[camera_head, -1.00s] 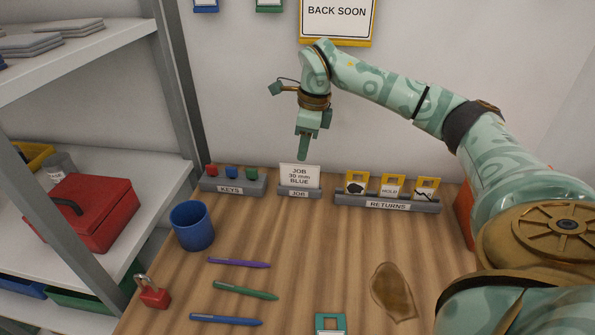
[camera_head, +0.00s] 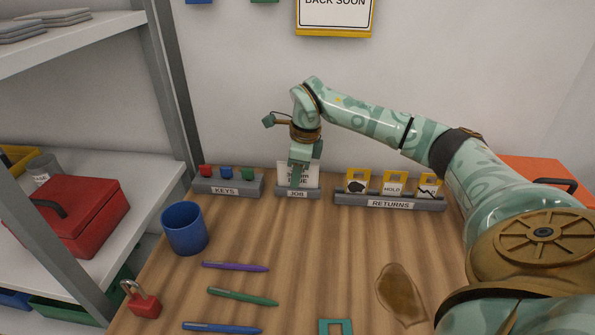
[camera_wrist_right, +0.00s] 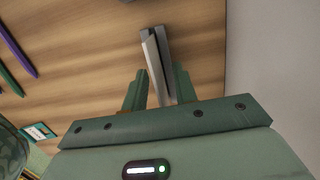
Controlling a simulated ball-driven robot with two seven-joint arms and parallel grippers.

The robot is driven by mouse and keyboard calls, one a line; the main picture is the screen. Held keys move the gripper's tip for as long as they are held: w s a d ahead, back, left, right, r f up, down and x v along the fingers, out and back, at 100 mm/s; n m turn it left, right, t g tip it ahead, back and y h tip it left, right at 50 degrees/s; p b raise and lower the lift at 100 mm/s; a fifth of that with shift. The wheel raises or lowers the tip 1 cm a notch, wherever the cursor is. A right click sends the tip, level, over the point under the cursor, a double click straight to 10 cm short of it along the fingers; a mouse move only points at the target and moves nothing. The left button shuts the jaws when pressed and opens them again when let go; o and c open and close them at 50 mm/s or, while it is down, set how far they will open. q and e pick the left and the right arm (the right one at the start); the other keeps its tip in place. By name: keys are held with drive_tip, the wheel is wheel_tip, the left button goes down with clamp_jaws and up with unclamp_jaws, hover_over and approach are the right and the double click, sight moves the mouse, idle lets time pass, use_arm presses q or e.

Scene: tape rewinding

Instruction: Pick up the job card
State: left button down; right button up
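The white job card (camera_head: 312,176) stands upright in its grey holder labelled JOB (camera_head: 311,193) at the back of the wooden table. My right gripper (camera_head: 297,181) points down in front of the card and hides the middle of its lettering. In the right wrist view the card (camera_wrist_right: 156,68) shows nearly edge-on, between the two green fingers of my right gripper (camera_wrist_right: 158,88). The fingers are apart, one on either side of the card, and do not look closed on it. My left gripper is not in view.
The KEYS holder (camera_head: 250,190) stands left of the JOB holder and the RETURNS holder (camera_head: 345,200) right of it. A blue cup (camera_head: 185,230), several pens, a red padlock (camera_head: 143,304) and a brown patch (camera_head: 400,295) are nearer. The table's middle is clear.

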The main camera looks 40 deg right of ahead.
drive_tip(key=shift+f, duration=0.3)
idle(0.4)
clamp_jaws()
